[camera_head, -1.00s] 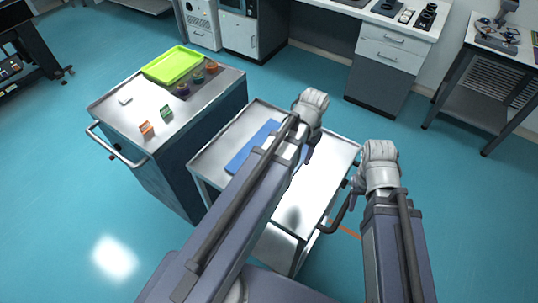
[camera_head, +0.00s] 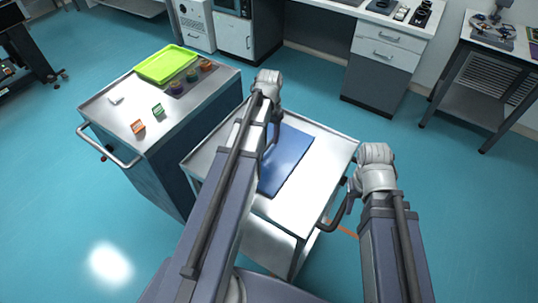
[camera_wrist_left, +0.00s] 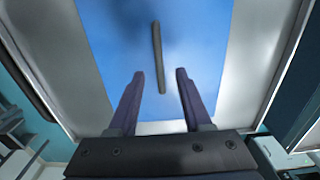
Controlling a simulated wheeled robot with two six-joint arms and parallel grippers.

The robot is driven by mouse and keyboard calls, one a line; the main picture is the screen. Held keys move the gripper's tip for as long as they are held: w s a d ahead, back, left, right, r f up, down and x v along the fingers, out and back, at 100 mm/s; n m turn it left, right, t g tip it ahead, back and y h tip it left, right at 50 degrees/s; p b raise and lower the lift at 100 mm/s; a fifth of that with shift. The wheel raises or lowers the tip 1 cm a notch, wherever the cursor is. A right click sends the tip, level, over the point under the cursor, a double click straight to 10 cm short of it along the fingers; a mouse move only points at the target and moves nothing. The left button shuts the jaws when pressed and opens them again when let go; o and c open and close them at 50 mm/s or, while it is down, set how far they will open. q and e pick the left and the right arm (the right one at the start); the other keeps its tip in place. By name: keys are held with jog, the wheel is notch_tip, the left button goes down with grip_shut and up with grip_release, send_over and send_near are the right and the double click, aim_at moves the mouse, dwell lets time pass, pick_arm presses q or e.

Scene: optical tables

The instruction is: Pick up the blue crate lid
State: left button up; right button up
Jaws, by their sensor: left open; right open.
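The blue crate lid (camera_head: 287,160) lies flat on the metal cart, partly hidden behind my left arm in the head view. In the left wrist view the lid (camera_wrist_left: 205,45) fills the upper middle, with a dark bar-shaped handle (camera_wrist_left: 158,58) on it. My left gripper (camera_wrist_left: 158,85) is open and empty above the lid, its two fingers pointing toward the handle, which appears between and beyond the tips. In the head view my left gripper (camera_head: 270,145) is mostly hidden by its arm. My right gripper (camera_head: 345,212) is at the cart's right edge, apart from the lid.
The metal cart (camera_head: 225,165) has a raised rim. A second cart (camera_head: 105,115) at left carries a green tray (camera_head: 168,64), several small cups and two small cards (camera_head: 138,127). Cabinets (camera_head: 384,70) stand at the back. Blue floor is open around the carts.

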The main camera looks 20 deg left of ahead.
aim_at(269, 144)
pick_arm(q)
jog(key=shift+s+f+b, duration=0.15)
jog(key=shift+f+b, duration=1.2)
jog(key=shift+s+f+b, duration=0.1)
jog(key=shift+f+b, duration=1.2)
jog(key=shift+r, duration=0.1)
grip_shut()
